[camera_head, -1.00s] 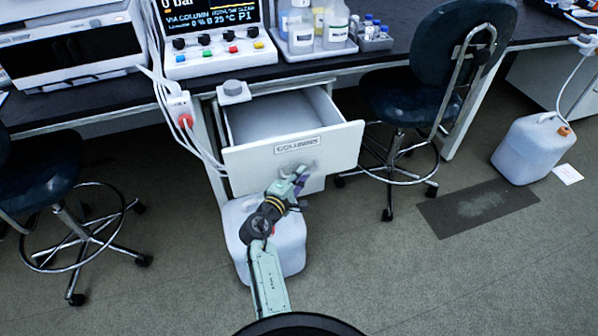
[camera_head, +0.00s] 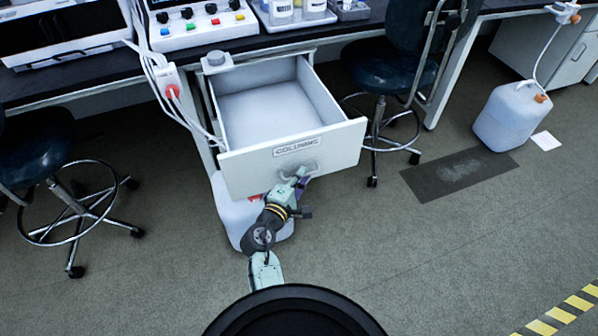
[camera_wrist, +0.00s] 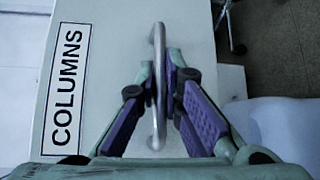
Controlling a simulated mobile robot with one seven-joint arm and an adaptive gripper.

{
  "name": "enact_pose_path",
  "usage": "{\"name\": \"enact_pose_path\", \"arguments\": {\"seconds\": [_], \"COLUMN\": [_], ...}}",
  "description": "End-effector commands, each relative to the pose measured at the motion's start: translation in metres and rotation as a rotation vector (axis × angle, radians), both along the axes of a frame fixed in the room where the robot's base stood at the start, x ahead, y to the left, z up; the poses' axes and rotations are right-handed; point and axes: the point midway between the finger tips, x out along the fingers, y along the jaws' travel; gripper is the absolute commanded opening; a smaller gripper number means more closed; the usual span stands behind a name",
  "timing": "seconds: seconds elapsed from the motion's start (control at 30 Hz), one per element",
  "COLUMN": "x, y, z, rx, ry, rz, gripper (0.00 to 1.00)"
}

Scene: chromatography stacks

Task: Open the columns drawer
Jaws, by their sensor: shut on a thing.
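The white columns drawer (camera_head: 240,172) is pulled well out from under the bench, and its inside looks empty. Its front carries a label reading "COLUMNS" (camera_head: 296,147), which also shows in the wrist view (camera_wrist: 67,88). My gripper (camera_head: 297,178) is at the drawer front, below the label. In the wrist view my gripper (camera_wrist: 167,80) has its purple-padded fingers on both sides of the metal bar handle (camera_wrist: 159,40), shut on it. In the head view the handle is partly hidden by my gripper.
A white jug (camera_head: 232,212) stands on the floor below the drawer, behind my arm. Stools stand left (camera_head: 40,160) and right (camera_head: 385,75) of the drawer. Another jug (camera_head: 510,115) stands on the floor at the right. Floor in front is clear.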

Motion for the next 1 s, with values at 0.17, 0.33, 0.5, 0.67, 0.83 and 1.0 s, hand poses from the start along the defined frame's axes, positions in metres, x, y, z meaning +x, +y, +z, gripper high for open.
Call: {"name": "enact_pose_path", "arguments": {"seconds": [0.17,0.33,0.5,0.67,0.83,1.0], "x": [0.000,0.000,0.000,0.000,0.000,0.001], "y": [0.000,0.000,0.000,0.000,0.000,0.000], "z": [0.001,0.001,0.001,0.000,0.001,0.015], "rx": [-0.003,-0.003,-0.003,-0.001,-0.001,0.000], "ry": [-0.002,-0.002,-0.001,0.000,0.000,-0.004], "rz": [0.002,0.002,0.001,0.000,0.000,0.000], "gripper": [0.00,0.13,0.25,0.29,0.29,0.29]}}
